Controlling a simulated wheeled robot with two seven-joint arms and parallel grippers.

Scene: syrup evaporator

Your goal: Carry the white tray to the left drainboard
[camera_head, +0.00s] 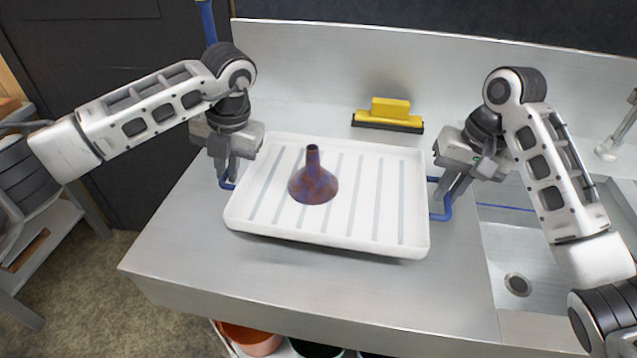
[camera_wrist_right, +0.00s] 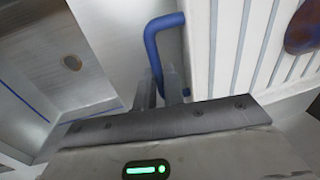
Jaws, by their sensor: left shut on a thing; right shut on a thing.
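The white tray (camera_head: 330,238), with grey ribs and blue handles at its sides, is over the steel left drainboard (camera_head: 205,265). A dark band shows under its front edge; I cannot tell for sure whether it touches the steel. A purple-brown funnel (camera_head: 313,182) stands upright, spout up, on the tray. My left gripper (camera_head: 228,172) is shut on the tray's left handle. My right gripper (camera_head: 450,188) is shut on the right handle (camera_head: 440,214). In the right wrist view this blue handle (camera_wrist_right: 152,45) runs down between the fingers (camera_wrist_right: 160,92), beside the tray wall (camera_wrist_right: 198,60).
The sink basin with its drain (camera_head: 517,284) lies to the right, with a tap (camera_head: 608,149) behind it. A yellow squeegee (camera_head: 388,116) rests behind the tray near the backsplash (camera_head: 330,60). An orange container (camera_head: 250,338) is below the counter. Bare steel lies in front of the tray.

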